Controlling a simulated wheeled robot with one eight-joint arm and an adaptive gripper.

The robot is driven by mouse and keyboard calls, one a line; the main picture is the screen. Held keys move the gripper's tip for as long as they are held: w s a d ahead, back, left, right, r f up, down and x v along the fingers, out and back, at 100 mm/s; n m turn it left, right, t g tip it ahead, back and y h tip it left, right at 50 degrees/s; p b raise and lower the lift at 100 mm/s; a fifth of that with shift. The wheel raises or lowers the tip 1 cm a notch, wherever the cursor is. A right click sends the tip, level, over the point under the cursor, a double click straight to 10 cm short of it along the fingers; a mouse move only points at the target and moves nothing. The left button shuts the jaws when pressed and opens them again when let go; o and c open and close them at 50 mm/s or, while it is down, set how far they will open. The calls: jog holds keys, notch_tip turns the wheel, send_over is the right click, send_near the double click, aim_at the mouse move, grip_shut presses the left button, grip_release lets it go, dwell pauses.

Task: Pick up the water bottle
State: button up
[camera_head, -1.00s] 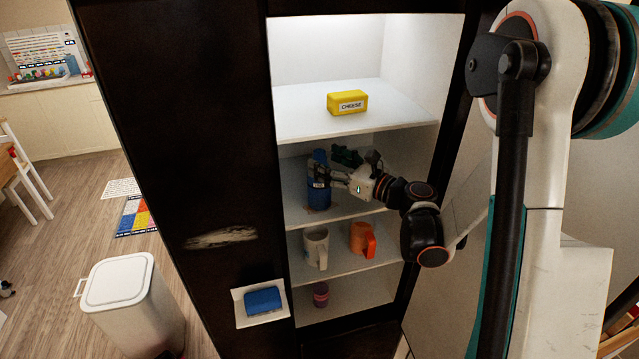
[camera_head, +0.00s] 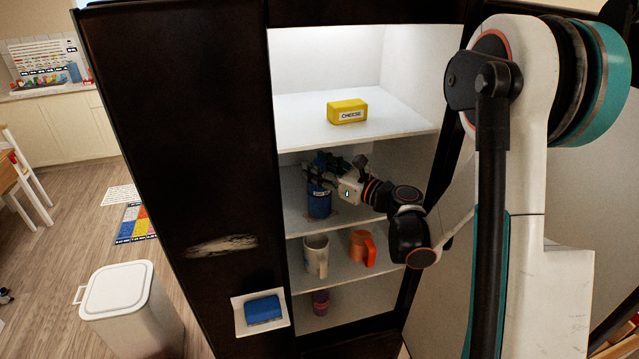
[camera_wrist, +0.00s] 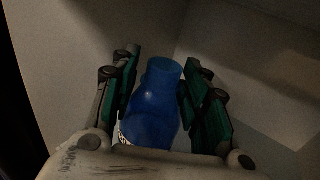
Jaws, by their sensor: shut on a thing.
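The blue water bottle (camera_head: 319,203) stands upright on the second shelf of the open cabinet, below the cheese shelf. Its upper part is hidden by my gripper in the head view. My gripper (camera_head: 322,170) reaches in from the right and is around the upper part of the bottle. In the wrist view, the bottle (camera_wrist: 155,105) sits between the two green-padded fingers of my gripper (camera_wrist: 160,92), which is shut on it. A lighter label edge shows low on the bottle.
A yellow cheese box (camera_head: 347,111) is on the shelf above. A white mug (camera_head: 316,256) and an orange mug (camera_head: 362,248) stand on the shelf below. A small purple cup (camera_head: 320,302) is lower. A blue sponge (camera_head: 263,308) lies in a white tray at the cabinet's front left.

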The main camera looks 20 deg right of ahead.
aim_at(320, 160)
jog(key=shift+r, duration=0.8)
notch_tip(320, 160, up, 2)
jog(key=s+b, duration=0.1)
jog(key=s, duration=1.7)
jog(key=shift+a, duration=0.45)
